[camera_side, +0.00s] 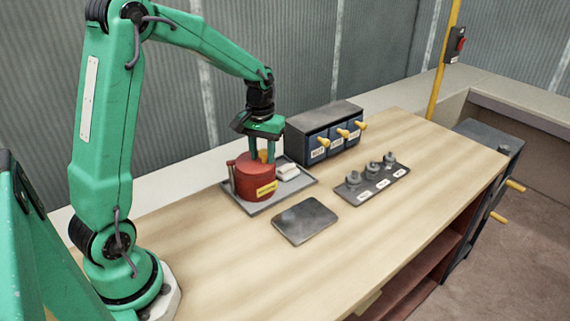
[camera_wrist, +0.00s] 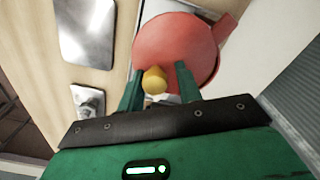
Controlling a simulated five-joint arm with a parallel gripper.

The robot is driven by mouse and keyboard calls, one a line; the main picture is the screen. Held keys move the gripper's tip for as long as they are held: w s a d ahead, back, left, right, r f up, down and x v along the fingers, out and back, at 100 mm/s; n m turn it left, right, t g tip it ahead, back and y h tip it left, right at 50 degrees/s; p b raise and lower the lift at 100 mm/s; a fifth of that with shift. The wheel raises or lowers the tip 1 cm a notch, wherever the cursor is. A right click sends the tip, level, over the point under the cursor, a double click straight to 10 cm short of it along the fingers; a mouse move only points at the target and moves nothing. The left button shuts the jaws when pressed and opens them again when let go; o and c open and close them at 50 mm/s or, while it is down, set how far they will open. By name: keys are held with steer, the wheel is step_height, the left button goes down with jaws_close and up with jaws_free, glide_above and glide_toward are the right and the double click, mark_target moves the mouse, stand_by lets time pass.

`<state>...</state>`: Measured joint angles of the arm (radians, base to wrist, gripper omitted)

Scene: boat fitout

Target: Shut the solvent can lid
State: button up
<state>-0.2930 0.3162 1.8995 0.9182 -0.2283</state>
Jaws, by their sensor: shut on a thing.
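The red solvent can (camera_side: 250,186) with a yellow label stands upright on a grey tray (camera_side: 264,207). Its round red lid (camera_wrist: 172,42) faces the wrist camera and lies over the can's top; I cannot tell whether it is fully seated. A yellow knob (camera_side: 263,156) is at the lid's edge and also shows in the wrist view (camera_wrist: 154,80). My gripper (camera_side: 262,156) points down over the can, with its green fingers (camera_wrist: 158,83) on either side of the knob and shut on it. The fingers partly hide the lid in the side view.
A white block or cloth (camera_side: 288,172) lies on the tray beside the can. A grey drawer unit (camera_side: 325,117) with yellow handles stands behind. A dark flat plate (camera_side: 304,221) and a labelled strip with small grey parts (camera_side: 390,184) lie to the right.

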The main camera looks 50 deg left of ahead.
steer(key=shift+a+f, duration=0.3)
steer(key=shift+a, duration=0.3)
steer(key=shift+w+a, duration=0.5)
steer(key=shift+a, duration=0.4)
steer(key=shift+c, duration=0.5)
steer(key=o, duration=0.5)
steer(key=shift+o, duration=0.2)
step_height(320, 180, up, 8)
steer(key=shift+r, duration=0.2)
